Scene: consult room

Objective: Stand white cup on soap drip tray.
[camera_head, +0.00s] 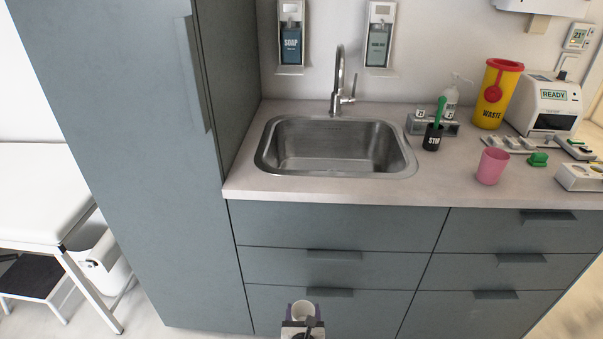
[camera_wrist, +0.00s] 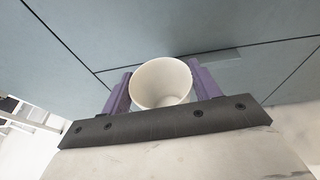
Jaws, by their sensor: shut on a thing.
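The white cup (camera_wrist: 148,80) is between the two purple fingers of my gripper (camera_wrist: 163,88), which is shut on it. Its open mouth faces the wrist camera, and its inside looks empty. In the head view the cup (camera_head: 303,308) and my gripper (camera_head: 302,323) are low at the bottom edge, in front of the lower drawers and below the counter. The soap drip tray (camera_head: 290,71) is the pale ledge under the dispenser marked SOAP (camera_head: 291,43), on the wall behind the sink. I see nothing standing on it.
A second dispenser with a ledge (camera_head: 381,72) hangs to the right. The tap (camera_head: 338,85) rises between them behind the sink (camera_head: 335,150). A tall cabinet (camera_head: 135,150) bounds the left. A pink cup (camera_head: 491,166) and yellow waste bin (camera_head: 497,93) stand on the right counter.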

